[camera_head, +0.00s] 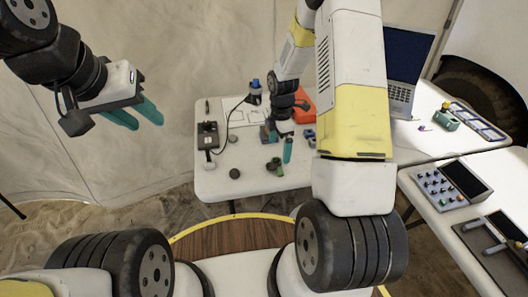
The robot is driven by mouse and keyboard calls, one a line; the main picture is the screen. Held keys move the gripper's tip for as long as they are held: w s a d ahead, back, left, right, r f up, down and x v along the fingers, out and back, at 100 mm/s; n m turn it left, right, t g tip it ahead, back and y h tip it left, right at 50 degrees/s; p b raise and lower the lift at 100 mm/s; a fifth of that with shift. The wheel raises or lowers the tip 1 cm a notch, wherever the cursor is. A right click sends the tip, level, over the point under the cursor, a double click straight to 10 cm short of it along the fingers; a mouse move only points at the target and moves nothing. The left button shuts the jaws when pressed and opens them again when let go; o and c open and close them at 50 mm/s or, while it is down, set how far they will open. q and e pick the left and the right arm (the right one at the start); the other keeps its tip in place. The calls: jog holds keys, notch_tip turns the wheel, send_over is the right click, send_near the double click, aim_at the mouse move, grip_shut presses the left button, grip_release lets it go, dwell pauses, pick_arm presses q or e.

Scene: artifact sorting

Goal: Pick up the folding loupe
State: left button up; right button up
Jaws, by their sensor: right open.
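I cannot pick out the folding loupe for certain among the small items on the white table (215,184). Small dark and green pieces (274,166) lie near the table's front middle, close to my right gripper. My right gripper (281,150) points down over the middle of this table. It is open, one teal finger shows clearly, and I see nothing held. My own arm hides part of the table to its right. My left gripper (148,124) is raised at the upper left, away from the table, with its two teal fingers apart and empty.
A dark box-shaped device (207,136) stands at the table's left. A dark round piece (235,173) lies near the front edge. An orange-red case (304,105) lies behind my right gripper. A laptop (404,68) and a control panel (447,186) are on the right.

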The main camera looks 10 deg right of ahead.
aim_at(278, 164)
jog(key=shift+f, duration=0.55)
notch_tip(278, 164, down, 7)
jog(key=shift+w+f, duration=0.1)
jog(key=shift+w, duration=0.05)
jog(key=c, duration=1.2)
jog(key=shift+o, duration=0.2)
jog(key=shift+r, duration=0.2)
